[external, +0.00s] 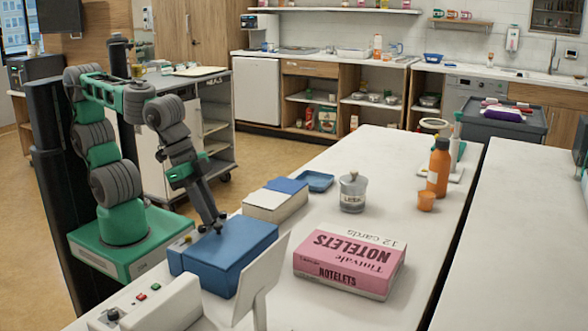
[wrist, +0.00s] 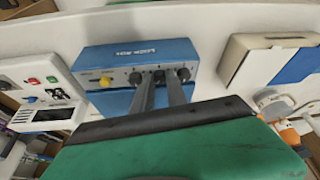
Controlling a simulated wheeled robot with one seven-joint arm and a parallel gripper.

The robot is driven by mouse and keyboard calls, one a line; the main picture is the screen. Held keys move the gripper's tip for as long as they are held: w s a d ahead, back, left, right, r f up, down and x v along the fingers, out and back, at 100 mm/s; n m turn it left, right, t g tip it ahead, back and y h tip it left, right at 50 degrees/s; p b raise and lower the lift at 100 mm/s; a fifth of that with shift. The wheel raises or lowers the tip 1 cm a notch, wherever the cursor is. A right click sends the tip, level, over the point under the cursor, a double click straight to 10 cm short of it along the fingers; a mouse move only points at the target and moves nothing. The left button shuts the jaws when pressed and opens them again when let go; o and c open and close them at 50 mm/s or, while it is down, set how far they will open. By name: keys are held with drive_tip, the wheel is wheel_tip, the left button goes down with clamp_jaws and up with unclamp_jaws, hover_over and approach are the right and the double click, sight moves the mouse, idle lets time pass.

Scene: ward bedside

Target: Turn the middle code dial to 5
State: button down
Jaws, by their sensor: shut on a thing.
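In the wrist view the box (wrist: 170,53) shows a grey front panel with a yellow knob (wrist: 105,82) and a row of three dark dials. My two fingers (wrist: 159,78) straddle the middle dial (wrist: 158,75) and are closed on it. The left dial (wrist: 136,77) and the right dial (wrist: 184,73) stand just outside the fingers. The dial marks are too small to read, and my fingers partly hide the panel.
A white device with coloured buttons (external: 148,305) stands close to the box on one side. A white and blue carton (external: 275,203) stands on the other side. A pink notelets box (external: 350,260), a labelled jar (external: 353,192) and an orange bottle (external: 438,168) stand farther along the table.

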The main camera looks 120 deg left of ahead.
drive_tip(key=m, duration=0.1)
drive_tip(key=m+h, duration=0.1)
drive_tip(key=shift+a+m+b, duration=0.3)
drive_tip(key=shift+m+b, duration=0.05)
drive_tip(key=shift+m, duration=0.05)
drive_tip(key=m+h, duration=0.1)
drive_tip(key=m, duration=0.1)
drive_tip(key=shift+a+r+m+p, duration=0.1)
drive_tip(key=shift+m+p, duration=0.2)
drive_tip(key=shift+m, duration=0.1)
drive_tip(key=m+h+p, duration=0.1)
drive_tip(key=m, duration=0.2)
drive_tip(key=m+g+h+p, duration=0.1)
drive_tip(key=m, duration=0.2)
drive_tip(key=shift+w+a+g+p, duration=0.2)
drive_tip(key=shift+g+p, duration=0.1)
drive_tip(key=m, duration=0.2)
drive_tip(key=m+g+p, duration=0.1)
drive_tip(key=m, duration=0.1)
drive_tip(key=m+g+h, duration=0.1)
drive_tip(key=shift+w+m, duration=0.25)
drive_tip(key=shift+m, duration=0.15)
drive_tip(key=m, duration=0.2)
drive_tip(key=m+g+p, duration=0.1)
drive_tip(key=m, duration=0.1)
drive_tip(key=shift+w+g, duration=0.15)
drive_tip(key=shift+g, duration=0.15)
drive_tip(key=c, duration=1.6)
unclamp_jaws()
